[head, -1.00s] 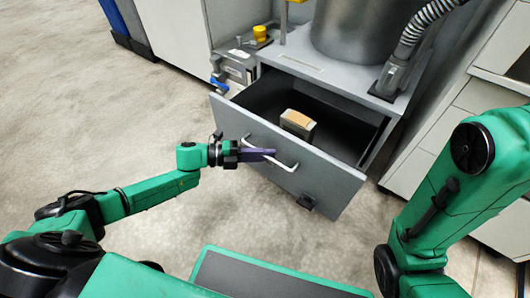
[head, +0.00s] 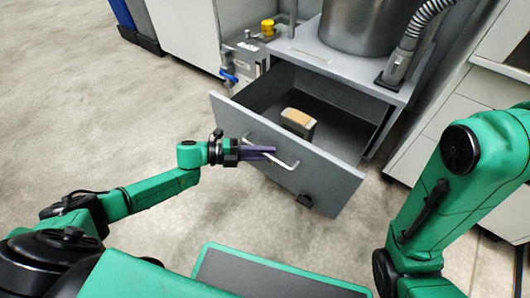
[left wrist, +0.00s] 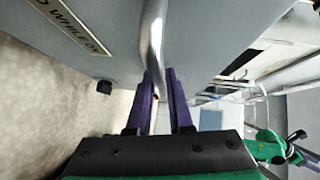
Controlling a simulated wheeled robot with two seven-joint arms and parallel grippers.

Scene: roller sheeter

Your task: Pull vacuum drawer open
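The grey vacuum drawer (head: 290,160) stands well out from its cabinet, and I look down into its dark inside. Its pale bar handle (head: 288,163) is on the front panel; it also shows in the left wrist view (left wrist: 153,35).
A small tan-topped box (head: 298,121) sits inside the drawer. A metal drum (head: 350,32) and a ribbed hose (head: 424,22) are above it on the cabinet. White cabinets (head: 463,110) stand at the right. The floor (head: 100,120) at the left is clear.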

